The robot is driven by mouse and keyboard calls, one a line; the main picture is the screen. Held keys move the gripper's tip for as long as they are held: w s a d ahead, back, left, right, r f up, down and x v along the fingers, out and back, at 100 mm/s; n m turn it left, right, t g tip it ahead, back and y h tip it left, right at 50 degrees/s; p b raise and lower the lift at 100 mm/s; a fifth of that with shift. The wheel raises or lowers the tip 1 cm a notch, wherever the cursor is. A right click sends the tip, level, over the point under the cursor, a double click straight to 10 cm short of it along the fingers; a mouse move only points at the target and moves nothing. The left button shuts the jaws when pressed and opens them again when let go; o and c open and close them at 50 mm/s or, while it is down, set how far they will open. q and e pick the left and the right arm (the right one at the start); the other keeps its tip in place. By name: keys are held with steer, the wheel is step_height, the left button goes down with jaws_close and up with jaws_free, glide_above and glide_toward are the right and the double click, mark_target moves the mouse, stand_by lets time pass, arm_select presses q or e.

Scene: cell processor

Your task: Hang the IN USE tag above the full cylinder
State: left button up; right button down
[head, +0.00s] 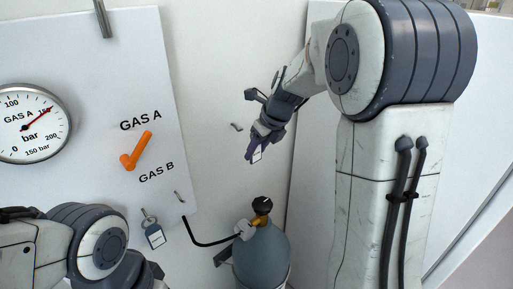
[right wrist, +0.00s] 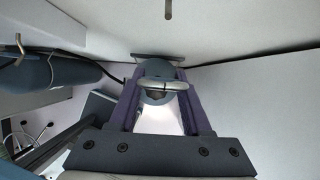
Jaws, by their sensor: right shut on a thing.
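My right gripper (head: 255,153) is shut on a small tag with a white face (head: 257,154); its lettering is too small to read. In the right wrist view the purple fingers (right wrist: 160,100) close on the tag, and its metal ring (right wrist: 163,85) shows between them. A small wall hook (head: 237,126) is left of and slightly above the gripper, apart from the tag. A hook also shows at the top of the right wrist view (right wrist: 168,9). The grey-blue cylinder (head: 262,262), with a black knob on its valve, stands below. My left gripper is out of view.
A panel (head: 90,85) at left carries a GAS A gauge (head: 33,123), needle near 150, and an orange lever (head: 136,151). Another tag (head: 154,235) hangs at its lower edge near an empty hook (head: 179,196). A black hose (head: 205,243) joins the cylinder's valve.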

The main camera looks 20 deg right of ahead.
steer(key=w, duration=0.2)
steer(key=w+a+f, duration=0.1)
steer(key=w, duration=0.1)
steer(key=w+a+f, duration=0.1)
steer(key=w, duration=0.1)
steer(key=shift+w+a+p, duration=0.2)
steer(key=shift+w+p, duration=0.1)
steer(key=shift+w, duration=0.05)
steer(key=shift+w+f, duration=0.15)
steer(key=shift+f, duration=0.3)
steer(key=shift+f+p, duration=0.25)
steer(key=shift+p, duration=0.1)
stand_by(0.7)
steer(key=shift+c, duration=1.4)
jaws_free()
